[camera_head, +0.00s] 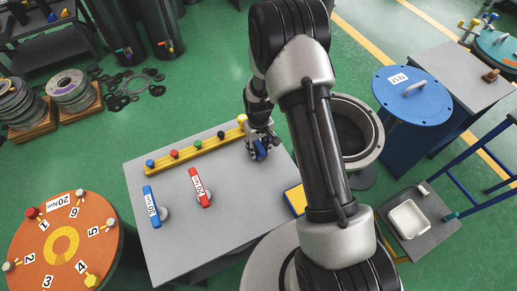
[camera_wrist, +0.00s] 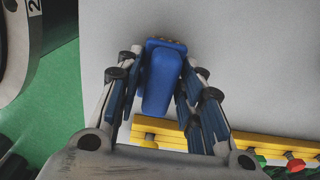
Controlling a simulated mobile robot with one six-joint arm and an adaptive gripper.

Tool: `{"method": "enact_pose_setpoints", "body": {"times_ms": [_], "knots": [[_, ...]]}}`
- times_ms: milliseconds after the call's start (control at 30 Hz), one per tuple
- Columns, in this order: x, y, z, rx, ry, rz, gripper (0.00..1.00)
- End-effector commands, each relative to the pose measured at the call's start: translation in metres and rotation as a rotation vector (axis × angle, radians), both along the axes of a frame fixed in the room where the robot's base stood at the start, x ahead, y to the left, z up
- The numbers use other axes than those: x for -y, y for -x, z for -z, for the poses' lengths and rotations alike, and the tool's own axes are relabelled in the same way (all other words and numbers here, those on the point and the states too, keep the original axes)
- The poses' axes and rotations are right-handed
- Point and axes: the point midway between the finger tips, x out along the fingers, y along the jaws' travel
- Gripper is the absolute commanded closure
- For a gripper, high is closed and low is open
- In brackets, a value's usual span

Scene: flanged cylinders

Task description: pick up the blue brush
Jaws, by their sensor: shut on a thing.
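The blue brush (camera_wrist: 161,80) is between the two fingers of my gripper (camera_wrist: 163,68) in the wrist view, its wide end with a brownish edge pointing away. My gripper is shut on it. In the head view the blue brush (camera_head: 260,153) shows as a small blue shape at my gripper (camera_head: 262,142), over the right back part of the grey table (camera_head: 220,235). I cannot tell whether the brush touches the table top.
A yellow rack (camera_head: 195,152) with several coloured knobs lies left of my gripper. A blue-handled tool (camera_head: 152,207) and a red-handled tool (camera_head: 199,187) labelled 20 Nm are on the table. An open grey cylinder (camera_head: 372,155) stands to the right, behind my arm.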

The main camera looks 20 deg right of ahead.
Motion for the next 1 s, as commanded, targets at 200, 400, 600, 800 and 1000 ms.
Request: {"method": "enact_pose_setpoints", "body": {"times_ms": [200, 400, 600, 800, 1000], "knots": [[0.0, 0.0, 0.0, 0.001, 0.0, 0.0, 0.93], [0.0, 0.0, -0.001, 0.001, 0.0, 0.0, 0.97], [0.0, -0.001, -0.011, 0.002, 0.0, 0.0, 0.97], [0.0, -0.002, -0.046, 0.005, 0.0, 0.0, 0.97], [0.0, -0.002, -0.105, 0.007, 0.0, 0.0, 0.97]]}}
